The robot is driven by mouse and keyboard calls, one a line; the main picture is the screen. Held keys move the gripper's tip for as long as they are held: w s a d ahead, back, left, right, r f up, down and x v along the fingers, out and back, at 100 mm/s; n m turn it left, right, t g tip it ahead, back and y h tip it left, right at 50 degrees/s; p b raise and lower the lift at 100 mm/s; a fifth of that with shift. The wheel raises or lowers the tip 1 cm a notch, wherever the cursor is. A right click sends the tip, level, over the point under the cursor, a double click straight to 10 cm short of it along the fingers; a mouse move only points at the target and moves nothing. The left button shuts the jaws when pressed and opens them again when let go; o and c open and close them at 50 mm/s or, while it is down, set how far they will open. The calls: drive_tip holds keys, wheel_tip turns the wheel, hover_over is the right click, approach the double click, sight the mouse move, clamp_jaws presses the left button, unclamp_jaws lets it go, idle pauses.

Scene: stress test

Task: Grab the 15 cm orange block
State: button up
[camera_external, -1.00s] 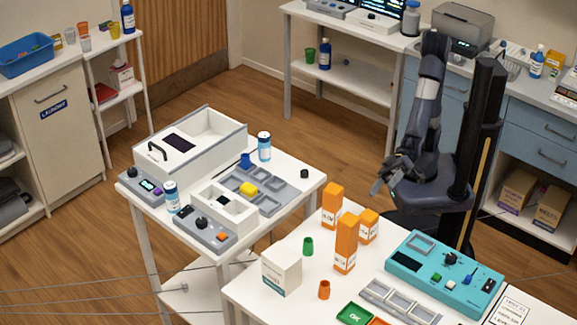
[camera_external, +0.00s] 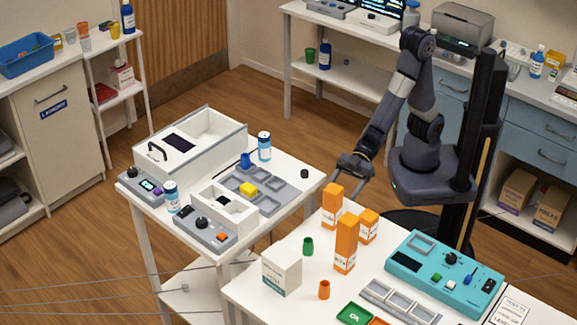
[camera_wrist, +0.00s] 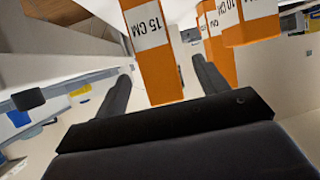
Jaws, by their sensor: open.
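The orange block labelled 15 CM (camera_wrist: 158,60) is ahead of my gripper in the wrist view, lined up between the two fingers. In the external view it appears to be the mid-height orange block (camera_external: 332,202) near the back corner of the front white table. My gripper (camera_external: 351,172) is above and behind that block there, open and apart from it. In the wrist view, both dark fingers of my gripper (camera_wrist: 163,86) are spread with nothing held. Part of the block runs out of the top of the wrist view.
A taller orange block (camera_external: 346,248) and a shorter one (camera_external: 369,225) stand close to the target. A white box (camera_external: 282,270), green cup (camera_external: 308,246), orange cup (camera_external: 324,290) and teal panel (camera_external: 443,275) share the table. Another cluttered table stands left.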

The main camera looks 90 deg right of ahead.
sight(333, 203)
drive_tip(key=shift+x, duration=3.15)
drive_tip(key=shift+w+d, duration=0.1)
drive_tip(key=shift+w, duration=0.1)
drive_tip(key=shift+c, duration=0.4)
